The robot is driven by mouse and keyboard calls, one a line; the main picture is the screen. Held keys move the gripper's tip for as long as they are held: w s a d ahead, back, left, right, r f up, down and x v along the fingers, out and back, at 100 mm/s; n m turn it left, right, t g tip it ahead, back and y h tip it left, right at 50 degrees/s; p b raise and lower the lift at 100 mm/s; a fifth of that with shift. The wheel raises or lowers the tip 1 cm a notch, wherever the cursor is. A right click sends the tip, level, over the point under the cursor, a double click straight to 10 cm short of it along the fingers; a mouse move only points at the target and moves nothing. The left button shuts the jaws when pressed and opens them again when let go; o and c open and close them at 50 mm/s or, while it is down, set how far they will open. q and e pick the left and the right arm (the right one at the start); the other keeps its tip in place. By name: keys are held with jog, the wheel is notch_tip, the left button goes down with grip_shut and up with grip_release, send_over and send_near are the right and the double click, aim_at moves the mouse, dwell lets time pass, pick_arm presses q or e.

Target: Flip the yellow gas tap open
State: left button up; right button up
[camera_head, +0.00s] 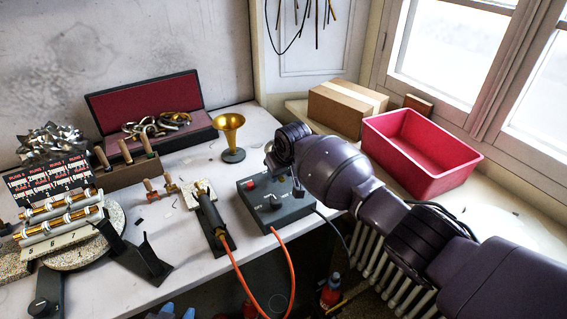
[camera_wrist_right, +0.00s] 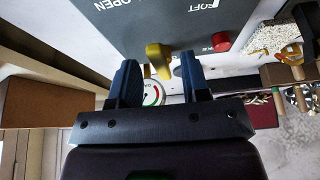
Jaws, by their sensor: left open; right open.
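The yellow gas tap (camera_wrist_right: 157,58) shows in the right wrist view, on the edge of a dark grey control box (camera_wrist_right: 160,20). My right gripper (camera_wrist_right: 158,72) is open, with one blue-black finger on either side of the tap. Whether a finger touches it cannot be told. In the head view the control box (camera_head: 259,213) sits on the bench, and my right arm hides the tap and the right gripper's fingers. Two blue fingertips of my left gripper (camera_head: 178,314) show at the bottom edge, apart and empty.
A red knob (camera_wrist_right: 221,41) and a round gauge (camera_wrist_right: 153,95) are close to the tap. A torch with an orange hose (camera_head: 233,268) lies left of the box.

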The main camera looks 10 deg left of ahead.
jog(key=p+v, duration=0.1)
jog(key=v, duration=0.9)
jog(key=shift+r, duration=0.15)
jog(key=shift+s+d, duration=0.1)
